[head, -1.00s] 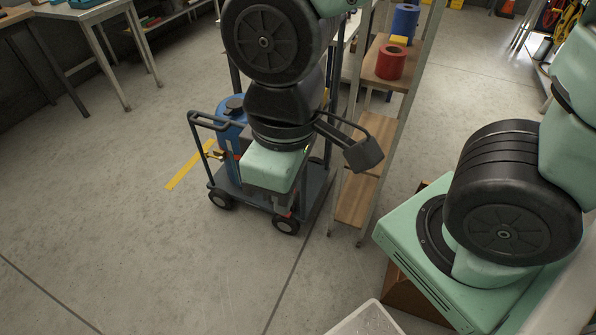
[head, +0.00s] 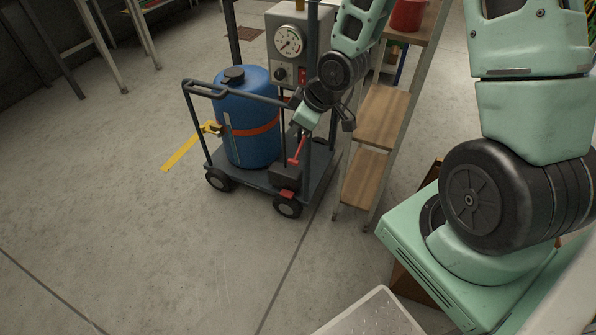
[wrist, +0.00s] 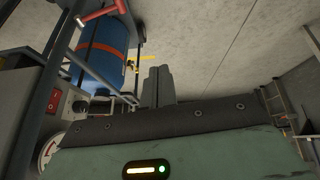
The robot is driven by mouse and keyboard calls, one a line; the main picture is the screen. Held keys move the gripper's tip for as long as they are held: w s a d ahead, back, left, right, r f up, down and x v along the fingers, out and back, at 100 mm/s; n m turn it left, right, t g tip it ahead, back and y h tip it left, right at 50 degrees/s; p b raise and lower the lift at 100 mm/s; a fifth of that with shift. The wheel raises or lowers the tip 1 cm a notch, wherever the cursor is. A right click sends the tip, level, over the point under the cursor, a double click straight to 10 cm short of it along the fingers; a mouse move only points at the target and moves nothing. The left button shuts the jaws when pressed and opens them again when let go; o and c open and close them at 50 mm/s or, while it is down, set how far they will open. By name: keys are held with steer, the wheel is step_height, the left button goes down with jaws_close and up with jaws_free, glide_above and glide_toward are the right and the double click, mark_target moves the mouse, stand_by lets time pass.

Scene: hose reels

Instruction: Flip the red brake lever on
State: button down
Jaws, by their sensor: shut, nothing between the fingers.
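The red brake lever (head: 298,150) rises at a tilt from a dark block (head: 286,174) on the cart's deck, right of the blue barrel. Its red T-shaped end (wrist: 104,12) shows at the top left of the wrist view. My gripper (wrist: 158,75) is shut and empty, with its dark fingers side by side. In the wrist view the fingers are apart from the lever, which lies up and to the left of them. In the head view my mint hand is just above the lever, and I cannot make out the fingertips there.
The cart (head: 215,165) carries a blue barrel (head: 251,120) with an orange strap and a grey gauge box (head: 283,52). Its dark posts and handle rail stand close around the lever. A wooden shelf unit (head: 380,118) stands just right. Floor in front is clear.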

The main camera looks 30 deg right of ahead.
steer(key=w+d+f+t+y+b, duration=0.1)
steer(key=d+f+t+b, duration=0.2)
steer(key=d+f, duration=0.6)
steer(key=shift+w+f, duration=0.35)
steer(key=shift+f, duration=0.4)
steer(key=shift+a, duration=0.1)
steer(key=b, duration=0.2)
glide_toward(291, 159)
steer(key=w+a, duration=0.2)
steer(key=w, duration=0.1)
steer(key=f, duration=0.3)
steer(key=shift+w+f+b, duration=0.1)
steer(key=shift+w+b, duration=0.2)
steer(key=shift+b, duration=0.05)
steer(key=shift+f, duration=0.45)
